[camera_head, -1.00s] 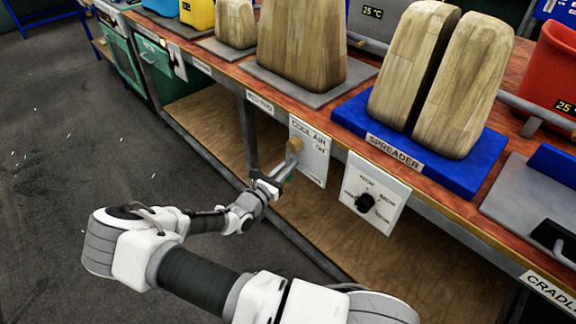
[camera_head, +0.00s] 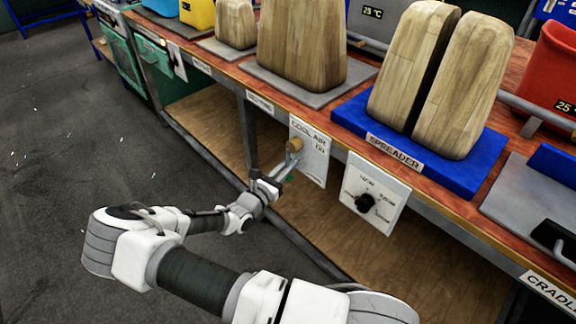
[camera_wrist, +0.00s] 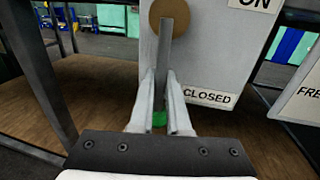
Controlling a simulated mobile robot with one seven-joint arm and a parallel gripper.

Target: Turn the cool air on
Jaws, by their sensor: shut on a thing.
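The cool air panel (camera_head: 313,165) is a white plate on the bench's front, labelled COOL AIR. A round tan knob (camera_head: 294,145) with a grey lever is mounted on it. In the wrist view the lever (camera_wrist: 165,55) hangs down from the knob (camera_wrist: 169,14) between my fingers. An ON label (camera_wrist: 254,4) is at the upper right and a CLOSED label (camera_wrist: 207,97) lower down. My gripper (camera_head: 277,177) is shut on the lever's lower end; it also shows in the wrist view (camera_wrist: 167,100).
A white dial panel (camera_head: 375,192) with a black knob is to the right of the cool air panel. A table leg (camera_head: 248,135) stands just left of my gripper. Wooden blocks and the blue spreader base (camera_head: 462,165) sit on the bench above. The floor at left is clear.

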